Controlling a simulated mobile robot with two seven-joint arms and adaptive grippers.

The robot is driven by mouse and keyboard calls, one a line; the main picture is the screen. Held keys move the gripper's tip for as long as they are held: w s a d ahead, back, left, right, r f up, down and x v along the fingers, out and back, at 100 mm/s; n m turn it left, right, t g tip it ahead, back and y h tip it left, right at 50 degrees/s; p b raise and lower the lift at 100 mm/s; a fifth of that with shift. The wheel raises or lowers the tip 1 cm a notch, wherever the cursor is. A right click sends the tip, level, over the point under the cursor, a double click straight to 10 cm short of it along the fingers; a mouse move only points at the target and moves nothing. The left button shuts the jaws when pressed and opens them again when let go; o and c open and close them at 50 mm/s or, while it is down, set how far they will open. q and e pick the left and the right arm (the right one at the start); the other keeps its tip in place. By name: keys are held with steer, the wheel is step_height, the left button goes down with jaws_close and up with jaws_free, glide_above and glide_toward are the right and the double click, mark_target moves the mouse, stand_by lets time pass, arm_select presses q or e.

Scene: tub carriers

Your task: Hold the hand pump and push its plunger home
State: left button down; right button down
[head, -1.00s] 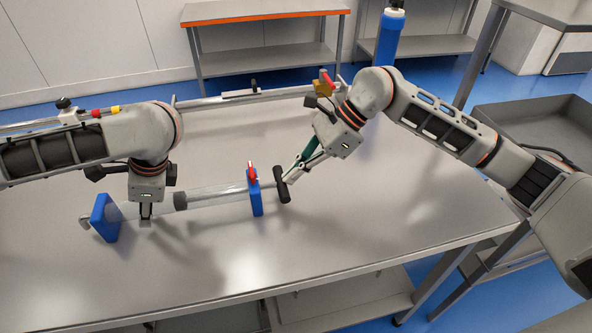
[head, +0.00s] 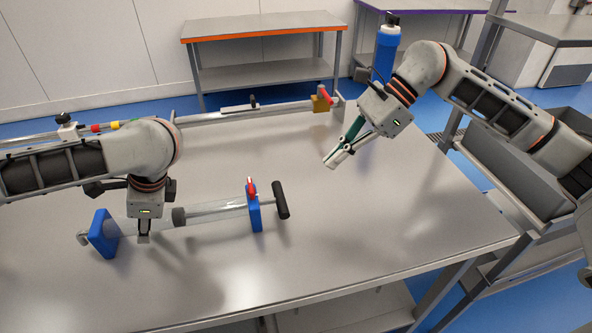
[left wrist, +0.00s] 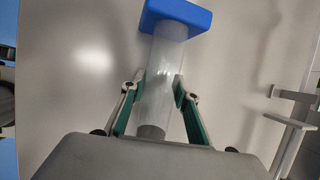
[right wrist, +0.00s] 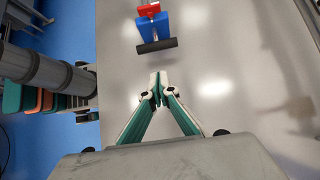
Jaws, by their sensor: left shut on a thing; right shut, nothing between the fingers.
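The hand pump lies roughly level, with a clear barrel (head: 222,210) between a left blue block (head: 103,233) and a right blue block (head: 254,208). A dark piston (head: 179,217) shows about midway along the barrel. The dark crossbar handle (head: 281,200) stands a short way right of the right block, which has a red part on top. My left gripper (head: 143,238) is shut on the barrel between the left block and the piston; the left wrist view shows the barrel (left wrist: 166,60) between its fingers. My right gripper (head: 331,163) is shut and empty, apart from the handle (right wrist: 157,46).
The steel table (head: 370,220) is clear at front and right. A blue cylinder (head: 386,52) stands behind my right gripper. A grey tub (head: 490,165) is at the right.

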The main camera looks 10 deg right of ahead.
arm_select(q)
steer(key=shift+a, duration=0.1)
stand_by(0.3)
steer(key=c, duration=1.4)
jaws_free()
steer(key=shift+c, duration=0.2)
steer(key=shift+r, duration=0.1)
steer(key=v, duration=1.2)
